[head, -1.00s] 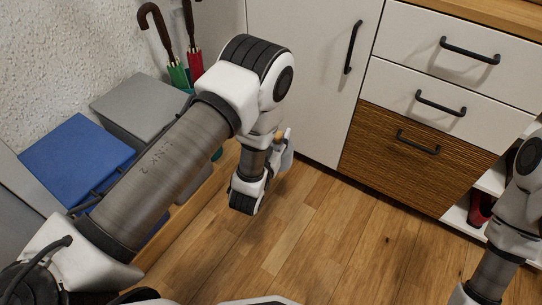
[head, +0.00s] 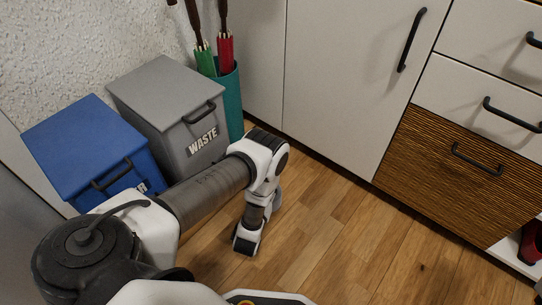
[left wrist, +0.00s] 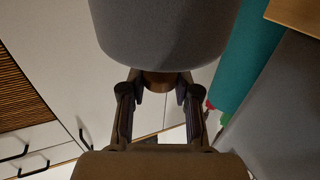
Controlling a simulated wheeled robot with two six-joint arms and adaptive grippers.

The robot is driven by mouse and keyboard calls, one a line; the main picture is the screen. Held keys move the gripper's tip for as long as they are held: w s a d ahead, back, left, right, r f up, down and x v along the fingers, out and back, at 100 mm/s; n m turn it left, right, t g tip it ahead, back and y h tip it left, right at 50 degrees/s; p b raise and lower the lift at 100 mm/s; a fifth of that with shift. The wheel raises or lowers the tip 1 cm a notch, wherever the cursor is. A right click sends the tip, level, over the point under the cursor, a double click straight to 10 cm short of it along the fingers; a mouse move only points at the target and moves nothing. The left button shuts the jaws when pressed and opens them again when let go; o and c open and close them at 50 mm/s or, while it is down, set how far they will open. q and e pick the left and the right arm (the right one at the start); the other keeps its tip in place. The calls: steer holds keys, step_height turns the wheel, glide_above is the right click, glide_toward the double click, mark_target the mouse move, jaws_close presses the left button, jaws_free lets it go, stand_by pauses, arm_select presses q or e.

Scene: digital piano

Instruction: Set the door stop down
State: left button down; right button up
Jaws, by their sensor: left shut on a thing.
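The door stop (left wrist: 168,35) shows in the left wrist view as a large grey rounded body with a short brown neck or knob. My left gripper (left wrist: 158,84) has its two fingers on either side of that brown part and is shut on it. In the head view my left arm reaches down low over the wooden floor, in front of the bins and cabinet. There the arm hides the fingers and most or all of the door stop. I cannot tell whether the door stop touches the floor. My right gripper is out of view.
A grey waste bin (head: 172,97) and a blue bin (head: 84,147) stand left of the arm. A teal umbrella stand (head: 231,100) is behind it. A white cabinet (head: 336,70) and wood-fronted drawer (head: 455,175) border the floor (head: 345,250), clear at centre right.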

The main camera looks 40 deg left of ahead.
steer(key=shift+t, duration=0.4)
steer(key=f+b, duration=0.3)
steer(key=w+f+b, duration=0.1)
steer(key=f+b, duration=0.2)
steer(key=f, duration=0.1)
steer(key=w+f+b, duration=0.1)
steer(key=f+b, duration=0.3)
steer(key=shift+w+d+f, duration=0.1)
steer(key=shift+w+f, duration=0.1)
arm_select(q)
steer(key=w+a+f, duration=0.2)
steer(key=w, duration=0.4)
steer(key=w+a+f, duration=0.2)
steer(key=w+a, duration=0.1)
steer(key=w, duration=0.3)
steer(key=shift+a+f, duration=0.2)
steer(key=shift+f, duration=0.1)
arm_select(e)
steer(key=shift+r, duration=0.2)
arm_select(q)
steer(key=c, duration=0.8)
jaws_free()
steer(key=shift+f, duration=0.15)
steer(key=shift+c, duration=0.2)
